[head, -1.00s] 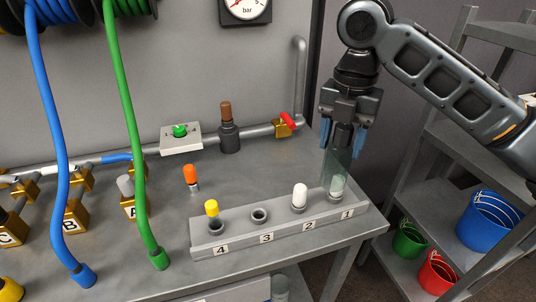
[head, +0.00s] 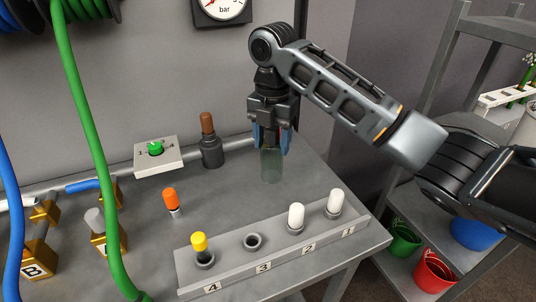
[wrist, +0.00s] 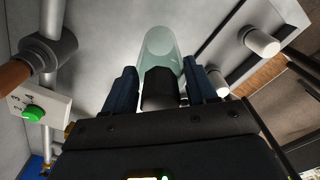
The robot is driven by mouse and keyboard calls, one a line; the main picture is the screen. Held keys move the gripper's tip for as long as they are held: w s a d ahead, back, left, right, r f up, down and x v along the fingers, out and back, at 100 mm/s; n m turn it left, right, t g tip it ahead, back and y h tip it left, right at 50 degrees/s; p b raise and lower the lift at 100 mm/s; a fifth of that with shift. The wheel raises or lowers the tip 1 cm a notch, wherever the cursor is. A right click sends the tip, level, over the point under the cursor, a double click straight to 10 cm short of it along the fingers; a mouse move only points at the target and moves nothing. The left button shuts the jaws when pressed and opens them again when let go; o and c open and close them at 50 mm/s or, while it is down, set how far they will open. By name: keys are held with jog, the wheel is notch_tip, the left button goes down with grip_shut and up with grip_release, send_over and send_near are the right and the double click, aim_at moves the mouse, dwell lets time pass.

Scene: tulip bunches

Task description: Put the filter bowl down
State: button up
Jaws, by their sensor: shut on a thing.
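The filter bowl (head: 271,165) is a clear, greenish cup hanging below my gripper (head: 271,146). My gripper points down, with its blue fingers shut on the bowl's upper end. In the wrist view, the clear bowl (wrist: 158,45) extends beyond a dark collar between the fingers (wrist: 160,86). The bowl is upright over the grey bench (head: 225,196), behind the numbered rack (head: 275,262). I cannot tell whether its bottom touches the bench.
The rack holds a yellow-topped piece (head: 199,242) at 4 and white-topped pieces (head: 296,215) at 2 and 1; hole 3 is empty. An orange-topped piece (head: 171,199) and a brown-topped dark fitting (head: 210,148) stand to the left. Bench around the bowl is clear.

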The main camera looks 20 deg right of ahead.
jog(key=shift+w+a+f, duration=0.25)
jog(key=shift+w, duration=0.25)
jog(key=shift+f+p, duration=0.5)
jog(key=shift+f, duration=1.55)
jog(key=shift+f, duration=0.15)
jog(key=o, duration=1)
jog(key=shift+o, duration=0.2)
notch_tip(320, 180, up, 12)
jog(key=shift+r+b, duration=0.2)
jog(key=shift+b, duration=0.2)
